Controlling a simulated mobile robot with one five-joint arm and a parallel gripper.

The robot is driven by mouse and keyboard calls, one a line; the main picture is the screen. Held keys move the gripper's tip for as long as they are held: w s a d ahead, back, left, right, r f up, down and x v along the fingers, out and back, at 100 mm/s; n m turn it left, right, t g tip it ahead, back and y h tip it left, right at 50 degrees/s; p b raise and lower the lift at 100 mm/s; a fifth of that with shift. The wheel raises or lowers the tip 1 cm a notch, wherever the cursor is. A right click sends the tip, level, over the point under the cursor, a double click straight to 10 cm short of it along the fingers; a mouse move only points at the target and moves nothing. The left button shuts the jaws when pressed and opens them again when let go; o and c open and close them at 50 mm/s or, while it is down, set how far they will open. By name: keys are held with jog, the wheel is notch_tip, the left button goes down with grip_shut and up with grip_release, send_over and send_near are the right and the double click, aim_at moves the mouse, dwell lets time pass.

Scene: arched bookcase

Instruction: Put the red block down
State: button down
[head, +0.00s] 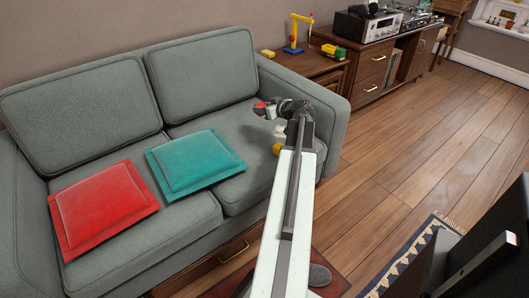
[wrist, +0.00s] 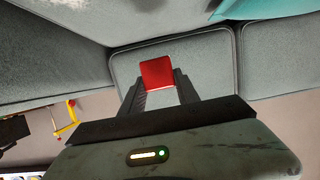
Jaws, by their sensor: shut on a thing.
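The red block (wrist: 157,73) is between the two dark fingers of my gripper (wrist: 160,88) in the wrist view, at their tips. My gripper (head: 266,108) is shut on it. In the head view only a small part of the red block (head: 259,105) shows, at the left end of my gripper. The gripper is in front of the sofa's right back cushion and over the right part of the seat. How high the block is above the seat cannot be told.
The grey sofa (head: 185,118) holds a red cushion (head: 103,208) and a teal cushion (head: 196,161). A yellow object (head: 276,149) and a pale object (head: 279,130) show beside my arm. A wooden side table (head: 308,64) with toys stands right of the sofa.

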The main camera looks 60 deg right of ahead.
aim_at(266, 141)
jog(key=f, duration=0.1)
jog(key=f+b, duration=0.1)
jog(key=s+f, duration=0.1)
jog(key=shift+s+d+f, duration=0.1)
jog(key=shift+d+f, duration=0.05)
jog(key=shift+d, duration=0.2)
notch_tip(266, 141, down, 11)
jog(key=b, duration=1.1)
jog(key=shift+r, duration=0.2)
jog(key=c, duration=0.9)
grip_release()
